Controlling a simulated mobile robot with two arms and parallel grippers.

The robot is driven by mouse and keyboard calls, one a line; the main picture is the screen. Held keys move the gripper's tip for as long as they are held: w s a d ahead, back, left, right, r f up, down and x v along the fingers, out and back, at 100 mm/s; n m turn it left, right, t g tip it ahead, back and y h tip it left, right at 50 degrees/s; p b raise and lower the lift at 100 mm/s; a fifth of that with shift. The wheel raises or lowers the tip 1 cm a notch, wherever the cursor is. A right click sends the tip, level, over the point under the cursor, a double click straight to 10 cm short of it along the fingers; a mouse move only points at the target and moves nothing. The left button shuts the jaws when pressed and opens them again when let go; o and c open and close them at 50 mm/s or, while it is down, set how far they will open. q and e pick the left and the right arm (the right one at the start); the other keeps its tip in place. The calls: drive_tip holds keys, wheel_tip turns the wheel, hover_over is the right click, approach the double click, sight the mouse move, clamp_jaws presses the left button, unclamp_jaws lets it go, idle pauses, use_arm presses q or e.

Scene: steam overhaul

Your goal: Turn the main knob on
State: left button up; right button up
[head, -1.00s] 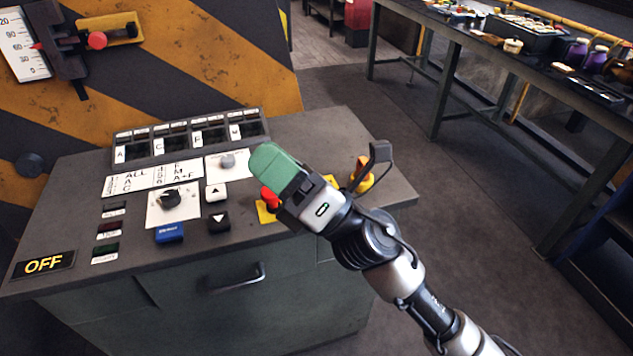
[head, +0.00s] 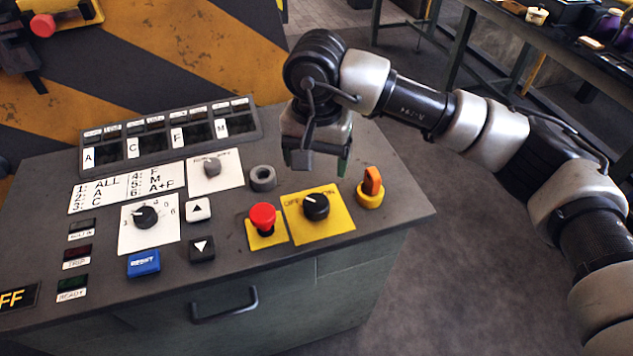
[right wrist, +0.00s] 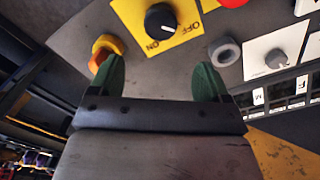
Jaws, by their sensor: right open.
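The main knob (head: 316,206) is a round black knob on a yellow plate (head: 331,232) marked OFF and ON, on the sloped console top. Its white mark points toward the OFF side. My right gripper (head: 322,165) hangs pointing down just behind the knob, apart from it. In the right wrist view its two green fingers (right wrist: 162,85) are spread wide with nothing between them, and the knob (right wrist: 160,21) shows ahead beyond the fingertips. My left gripper is not in view.
A red mushroom button (head: 263,217) stands just left of the knob, and an orange switch (head: 371,187) stands to its right. A grey ring (head: 263,178) sits behind the red button. A selector dial (head: 145,216) and blue reset button (head: 143,262) lie further left.

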hover_over(316, 202)
wheel_tip(316, 202, down, 5)
drive_tip(key=shift+s+r+p, duration=0.15)
drive_tip(key=shift+r+p, duration=0.05)
drive_tip(key=shift+p, duration=0.25)
drive_tip(key=f, duration=0.3)
drive_tip(key=shift+w, duration=0.25)
wheel_tip(316, 202, down, 2)
drive_tip(key=shift+s+p, duration=0.1)
drive_tip(key=shift+p, duration=0.3)
drive_tip(key=shift+f, duration=0.1)
drive_tip(key=shift+c, duration=0.9)
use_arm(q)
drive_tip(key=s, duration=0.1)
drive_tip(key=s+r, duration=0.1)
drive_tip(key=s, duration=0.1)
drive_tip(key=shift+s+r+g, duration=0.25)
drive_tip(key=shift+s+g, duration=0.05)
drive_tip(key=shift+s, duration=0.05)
use_arm(e)
drive_tip(key=c, duration=0.8)
